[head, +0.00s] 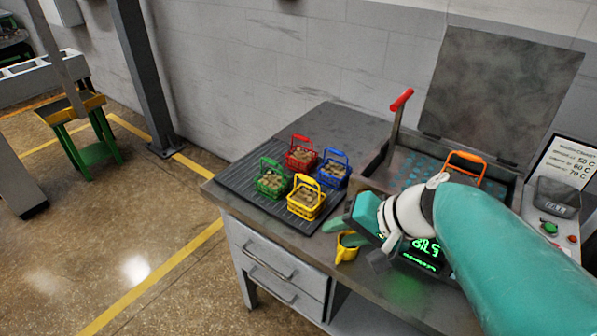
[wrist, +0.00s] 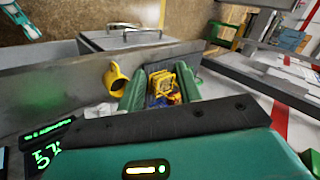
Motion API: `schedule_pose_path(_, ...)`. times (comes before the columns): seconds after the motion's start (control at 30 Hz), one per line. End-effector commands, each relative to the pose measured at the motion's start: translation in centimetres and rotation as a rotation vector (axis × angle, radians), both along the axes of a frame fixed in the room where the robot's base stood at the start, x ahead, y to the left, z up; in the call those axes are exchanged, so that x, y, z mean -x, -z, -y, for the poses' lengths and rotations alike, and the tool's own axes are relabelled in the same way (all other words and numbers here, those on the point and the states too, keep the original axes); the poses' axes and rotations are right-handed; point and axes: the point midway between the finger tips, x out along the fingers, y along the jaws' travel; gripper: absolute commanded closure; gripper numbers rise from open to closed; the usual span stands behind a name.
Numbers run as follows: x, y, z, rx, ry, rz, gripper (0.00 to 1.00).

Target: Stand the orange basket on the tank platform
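The orange basket (head: 467,155) shows at the tank, right of centre in the head view. Its handle stands up; my arm hides its lower part, so I cannot tell what it rests on. The tank (head: 372,180) has its lid raised, with a speckled blue-grey surface inside; I cannot tell whether this is the platform. My gripper (head: 342,231) is over the bench, left of the tank and apart from the orange basket. In the wrist view its two green fingers (wrist: 160,74) are spread, with the yellow basket showing beyond the gap. The orange basket is not visible there.
Red (head: 300,153), green (head: 271,183), blue (head: 333,169) and yellow (head: 306,201) baskets stand on a dark ribbed mat (head: 238,185). A yellow mug (head: 347,248) is below my gripper. A red-handled lever (head: 397,118) rises beside the tank. A control box (head: 556,200) stands right.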

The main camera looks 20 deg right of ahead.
Motion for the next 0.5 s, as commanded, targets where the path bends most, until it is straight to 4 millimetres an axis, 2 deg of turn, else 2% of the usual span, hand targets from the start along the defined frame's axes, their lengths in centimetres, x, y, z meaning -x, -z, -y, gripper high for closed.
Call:
schedule_pose_path(0.03, 0.7, 0.1, -1.2, 0.076, -0.061, -0.013, 0.65)
schedule_pose_path(0.2, 2.6, 0.2, -2.8, 0.347, -0.206, -0.031, 0.65)
schedule_pose_path(0.4, 3.5, -1.0, -3.3, 0.629, -0.31, 0.027, 0.65)
schedule_pose_path(0.5, 3.6, -1.6, -3.3, 0.707, -0.331, 0.057, 0.65)
